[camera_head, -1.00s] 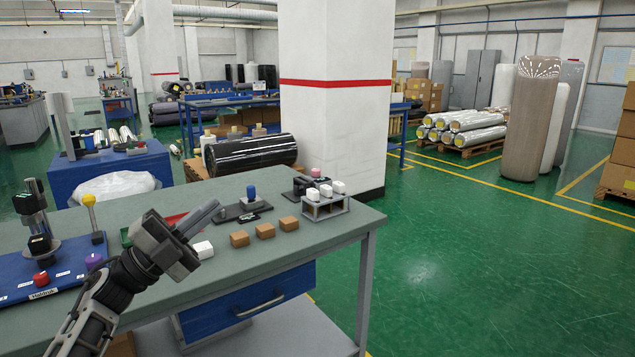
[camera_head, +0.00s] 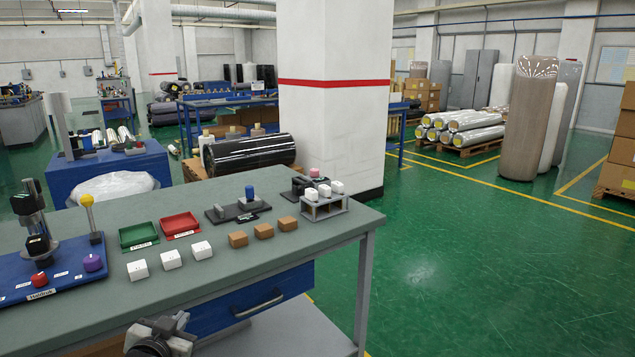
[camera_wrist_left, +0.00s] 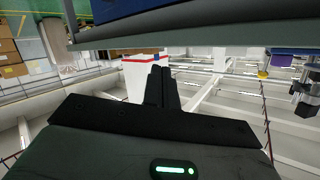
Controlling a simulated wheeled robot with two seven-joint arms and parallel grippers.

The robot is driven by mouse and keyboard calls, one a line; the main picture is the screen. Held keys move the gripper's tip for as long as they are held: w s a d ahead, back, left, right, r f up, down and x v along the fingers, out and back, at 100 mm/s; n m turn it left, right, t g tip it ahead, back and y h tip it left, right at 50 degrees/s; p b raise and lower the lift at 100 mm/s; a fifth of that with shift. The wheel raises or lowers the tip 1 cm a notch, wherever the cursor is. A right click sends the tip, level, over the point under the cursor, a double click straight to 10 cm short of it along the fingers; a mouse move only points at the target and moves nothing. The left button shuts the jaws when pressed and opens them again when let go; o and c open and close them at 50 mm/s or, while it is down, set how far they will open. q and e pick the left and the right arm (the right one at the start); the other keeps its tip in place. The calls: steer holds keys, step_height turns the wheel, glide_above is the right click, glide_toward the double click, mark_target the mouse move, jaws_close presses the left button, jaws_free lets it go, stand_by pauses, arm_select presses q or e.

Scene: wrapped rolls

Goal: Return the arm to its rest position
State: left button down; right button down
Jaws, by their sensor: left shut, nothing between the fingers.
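My left gripper (camera_head: 162,334) shows at the bottom edge of the head view, in front of the near edge of the grey-green bench (camera_head: 330,232) and low beside it. Only part of it is in frame; the rest of the arm is cut off. In the left wrist view its two dark fingers (camera_wrist_left: 160,75) are together, with nothing between them. The bench edge (camera_wrist_left: 200,38) crosses the top of that view, apart from the fingers. My right gripper is not in view.
On the bench are white blocks (camera_head: 171,259), brown blocks (camera_head: 264,231), a green tray (camera_head: 138,235), a red tray (camera_head: 180,225), a small rack (camera_head: 324,207) and a blue board (camera_head: 60,283) with a device. A blue drawer (camera_head: 258,297) is below. Green floor at right is clear.

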arm_select(q)
steer(key=s+d+f+g+h, duration=0.1)
steer(key=s+d+f, duration=0.3)
steer(key=s, duration=0.5)
steer(key=s+d+f+g+h, duration=0.1)
steer(key=s+d+f, duration=0.3)
steer(key=s, duration=0.6)
steer(key=s+d+f+g+h, duration=0.1)
steer(key=s+d+f, duration=0.3)
steer(key=s, duration=0.6)
steer(key=shift+s+d+f+n+g, duration=0.2)
steer(key=shift+d+f+n+g, duration=0.2)
steer(key=shift+f+g, duration=0.35)
steer(key=shift+r, duration=0.1)
